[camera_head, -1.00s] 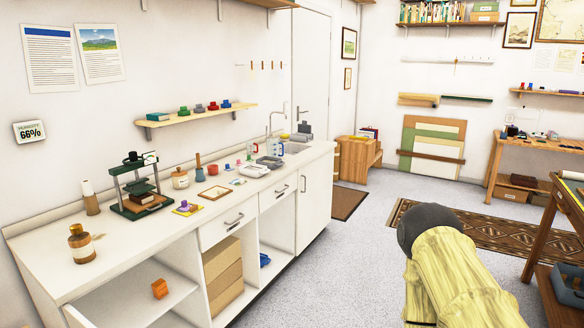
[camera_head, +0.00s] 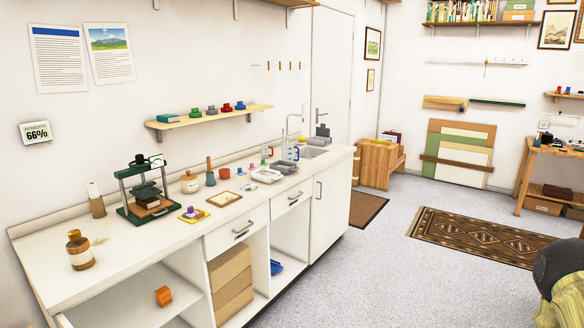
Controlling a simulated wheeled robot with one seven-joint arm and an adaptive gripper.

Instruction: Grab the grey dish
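A grey dish (camera_head: 284,168) lies on the white counter near the sink, in the middle of the head view. A paler shallow tray (camera_head: 266,176) lies just in front of it, close by or touching; I cannot tell which. Both look small at this distance, and their insides are hard to make out. My gripper is not in view. Only a dark rounded part of my arm and some yellowish covering show at the lower right edge.
The white counter (camera_head: 75,284) runs along the left wall, with a green press (camera_head: 146,188), a brown bottle (camera_head: 80,250) and a framed piece (camera_head: 224,199) on it. A patterned rug (camera_head: 474,236) lies on the open grey floor. A wooden crate (camera_head: 378,166) stands past the counter.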

